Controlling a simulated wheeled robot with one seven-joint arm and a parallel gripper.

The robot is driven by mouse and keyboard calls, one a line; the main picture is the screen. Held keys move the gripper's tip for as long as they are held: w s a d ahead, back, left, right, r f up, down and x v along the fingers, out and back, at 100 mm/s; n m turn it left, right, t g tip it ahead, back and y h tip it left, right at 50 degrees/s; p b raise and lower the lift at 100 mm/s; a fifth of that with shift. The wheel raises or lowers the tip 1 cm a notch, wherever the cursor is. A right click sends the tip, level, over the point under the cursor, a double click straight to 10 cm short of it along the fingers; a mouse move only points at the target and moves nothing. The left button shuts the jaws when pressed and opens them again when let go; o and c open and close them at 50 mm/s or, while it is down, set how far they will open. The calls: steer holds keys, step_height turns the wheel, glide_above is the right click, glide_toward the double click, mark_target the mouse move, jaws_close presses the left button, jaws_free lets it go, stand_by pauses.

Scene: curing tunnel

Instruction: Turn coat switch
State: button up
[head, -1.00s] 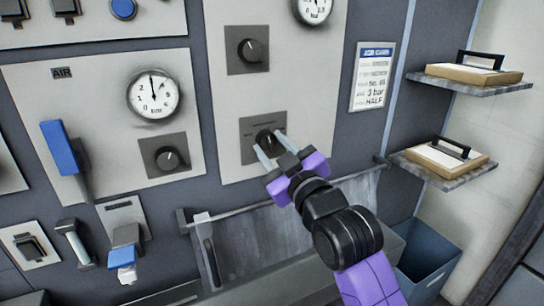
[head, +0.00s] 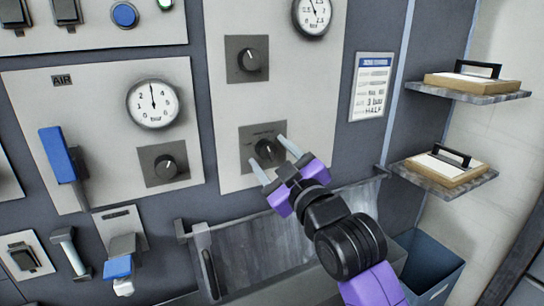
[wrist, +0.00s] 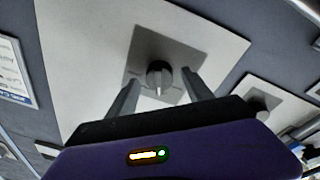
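The lower dark rotary switch (head: 268,153) sits on a grey square plate on the tall middle panel, and its small label is too blurred to read. In the wrist view the switch knob (wrist: 160,73) is between the two fingers, with its pointer toward the bottom of the picture. My gripper (head: 274,158) is open, with a finger on either side of the knob and visible gaps. The fingertips look a little off the panel, and the gripper holds nothing.
Another rotary knob (head: 247,58) is above on the same panel. The AIR panel at left has a gauge (head: 153,103), a knob (head: 165,166) and a blue handle (head: 57,155). A trough (head: 265,245) lies below; shelves with boxes (head: 450,168) are at right.

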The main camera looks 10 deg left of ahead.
steer(key=b+v, duration=0.1)
steer(key=v, duration=0.7)
steer(key=shift+w, duration=0.1)
